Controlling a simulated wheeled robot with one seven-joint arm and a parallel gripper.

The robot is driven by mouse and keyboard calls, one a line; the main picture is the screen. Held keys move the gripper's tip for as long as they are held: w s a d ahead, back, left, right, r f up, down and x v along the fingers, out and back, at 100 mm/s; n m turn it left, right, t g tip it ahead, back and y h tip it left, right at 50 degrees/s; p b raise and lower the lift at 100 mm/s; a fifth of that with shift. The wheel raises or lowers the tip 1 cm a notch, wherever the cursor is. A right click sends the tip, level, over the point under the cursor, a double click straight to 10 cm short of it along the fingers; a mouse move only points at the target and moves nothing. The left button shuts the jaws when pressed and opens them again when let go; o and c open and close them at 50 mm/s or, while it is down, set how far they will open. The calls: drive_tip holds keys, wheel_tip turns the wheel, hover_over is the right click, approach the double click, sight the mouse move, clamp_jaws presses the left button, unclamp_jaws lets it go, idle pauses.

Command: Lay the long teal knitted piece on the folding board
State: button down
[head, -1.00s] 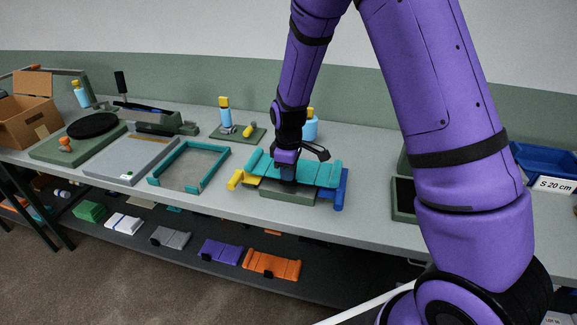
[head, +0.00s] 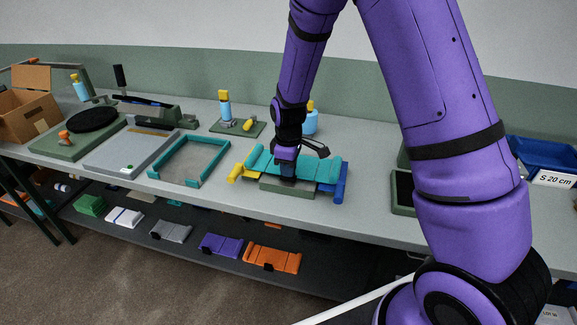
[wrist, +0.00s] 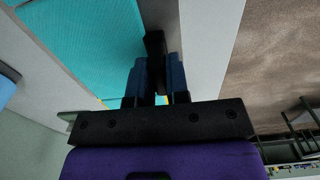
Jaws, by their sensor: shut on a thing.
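The long teal knitted piece (head: 320,168) lies across the folding board (head: 287,190), a low grey-green stand with a yellow roll-shaped part (head: 238,172) at its left and a blue one (head: 341,188) at its right. My gripper (head: 288,172) is at the piece's front edge, left of its middle. In the wrist view my gripper (wrist: 158,75) has its blue fingers shut on a black tab (wrist: 154,45) beside the flat teal fabric (wrist: 90,40). Whether the piece touches the board all along is hidden from me.
A teal-rimmed frame (head: 222,153) and a grey flat plate (head: 118,154) are to the left. A blue bottle (head: 311,122) stands close behind the board. A blue bin (head: 545,160) is at the right. Folded pieces lie on the lower shelf, including an orange one (head: 272,259).

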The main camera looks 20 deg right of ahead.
drive_tip(key=shift+f, duration=0.2)
drive_tip(key=c, duration=1)
unclamp_jaws()
drive_tip(key=shift+c, duration=0.2)
wheel_tip(320, 180, up, 11)
drive_tip(key=shift+f, duration=0.1)
drive_tip(key=s+d+r+m+t, duration=0.1)
drive_tip(key=s+d+r+m, duration=0.1)
drive_tip(key=s+r, duration=0.5)
drive_tip(key=s+d+r+m+t, duration=0.1)
drive_tip(key=s+d+r+m, duration=0.2)
drive_tip(key=r, duration=0.6)
drive_tip(key=s+d+r+m+t, duration=0.1)
drive_tip(key=s+r+m, duration=0.2)
drive_tip(key=s, duration=0.6)
drive_tip(key=s+d+r+m+t, duration=0.1)
drive_tip(key=s+r+m+t, duration=0.1)
drive_tip(key=s, duration=0.8)
drive_tip(key=shift+s+r+m, duration=0.15)
drive_tip(key=shift+r+m, duration=0.25)
drive_tip(key=shift+r, duration=0.25)
